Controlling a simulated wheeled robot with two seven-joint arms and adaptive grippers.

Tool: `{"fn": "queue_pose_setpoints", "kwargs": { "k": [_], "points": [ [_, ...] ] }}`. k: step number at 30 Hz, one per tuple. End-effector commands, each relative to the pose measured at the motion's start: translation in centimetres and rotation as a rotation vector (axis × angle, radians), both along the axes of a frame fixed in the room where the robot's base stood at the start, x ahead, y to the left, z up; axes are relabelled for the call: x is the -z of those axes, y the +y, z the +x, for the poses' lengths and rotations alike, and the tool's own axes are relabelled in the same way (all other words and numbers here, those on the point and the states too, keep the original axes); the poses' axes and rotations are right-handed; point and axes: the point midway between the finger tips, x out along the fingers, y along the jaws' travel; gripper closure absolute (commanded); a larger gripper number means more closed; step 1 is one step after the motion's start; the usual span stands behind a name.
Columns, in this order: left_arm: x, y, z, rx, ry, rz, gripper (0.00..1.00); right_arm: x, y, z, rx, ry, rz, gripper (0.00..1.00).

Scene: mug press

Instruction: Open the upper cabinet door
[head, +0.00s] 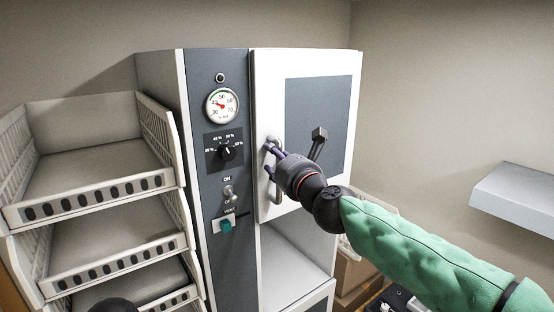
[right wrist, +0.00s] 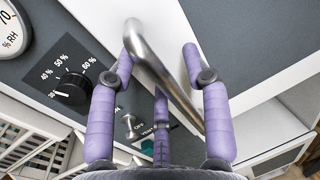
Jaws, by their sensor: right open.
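The upper cabinet door (head: 335,75) is white with a grey panel and looks shut. Its metal handle (head: 277,197) is a vertical bar at the door's left edge. My right gripper (head: 270,158) is at the handle, its fingers pointing left. In the right wrist view, the handle (right wrist: 160,67) runs between the open purple fingers of my right gripper (right wrist: 160,60). I cannot tell whether a finger touches it. The gripper and its wrist hide part of the handle in the head view.
A grey control panel (head: 220,180) with gauge, knob and switches is left of the door. Stacked white bins (head: 95,200) stand further left. An open compartment (head: 285,265) lies below the door. Cardboard boxes (head: 352,272) stand low at right; a grey shelf (head: 515,198) is far right.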

Motion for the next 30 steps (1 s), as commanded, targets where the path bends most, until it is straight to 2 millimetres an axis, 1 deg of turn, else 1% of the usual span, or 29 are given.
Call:
{"fn": "queue_pose_setpoints", "kwargs": {
  "k": [4,5,6,8,9,17,22,30],
  "points": [
    [0.0,0.0,0.0,0.000,0.000,0.000,0.60,0.0,0.0,0.0,0.000,0.000,0.000,0.51],
    [0.0,0.0,0.0,0.000,0.000,0.000,0.60,0.0,0.0,0.0,0.000,0.000,0.000,0.60],
    [0.0,0.0,0.0,0.000,0.000,0.000,0.60,0.0,0.0,0.0,0.000,0.000,0.000,0.71],
    [0.0,0.0,0.0,0.000,0.000,0.000,0.60,0.0,0.0,0.0,0.000,0.000,0.000,0.88],
    [0.0,0.0,0.0,0.000,0.000,0.000,0.60,0.0,0.0,0.0,0.000,-0.001,0.000,0.99],
    [0.1,0.0,0.0,0.000,0.000,0.000,0.60,0.0,-0.1,-0.1,-0.002,-0.001,0.000,1.00],
    [0.6,0.0,0.0,0.000,0.000,0.000,0.60,0.1,-0.6,-0.6,-0.020,-0.001,0.000,1.00],
    [2.3,0.0,0.0,0.000,0.000,0.000,0.60,0.2,-2.8,-2.3,-0.099,-0.002,0.003,1.00]
  ]
}}
